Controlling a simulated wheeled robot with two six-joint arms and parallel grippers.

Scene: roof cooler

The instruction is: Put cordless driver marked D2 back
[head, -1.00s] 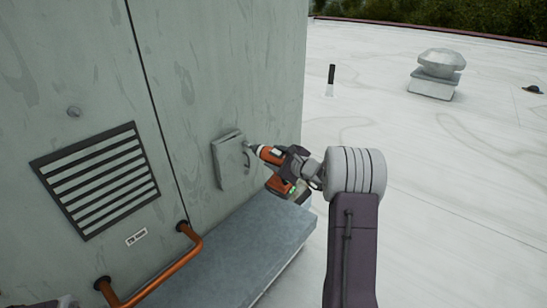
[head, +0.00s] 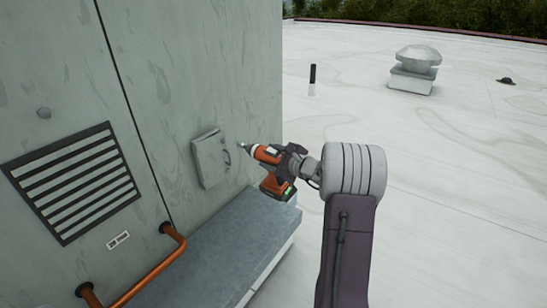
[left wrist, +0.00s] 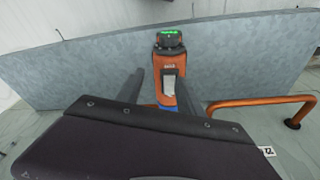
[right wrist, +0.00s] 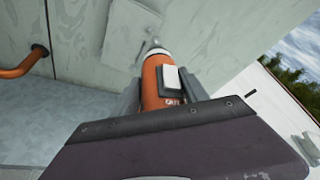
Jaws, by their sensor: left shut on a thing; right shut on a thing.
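My right gripper (head: 300,166) is shut on an orange and dark cordless driver (head: 274,187), held above the grey ledge with its tip toward the wall. The tip is just right of a small grey wall box (head: 209,158). The right wrist view shows this driver's orange body (right wrist: 152,72) between the fingers (right wrist: 160,85); its white plate's marking is unreadable. In the left wrist view my left gripper (left wrist: 162,82) is shut on another orange tool (left wrist: 167,58), with a dark end and green lights. I cannot read a D2 mark.
The grey ledge (head: 212,245) runs along the wall below the box. An orange rail (head: 150,280) and a louvred vent (head: 75,180) are at the left. The white roof (head: 450,200) is open at the right, with a metal vent cap (head: 415,68) far back.

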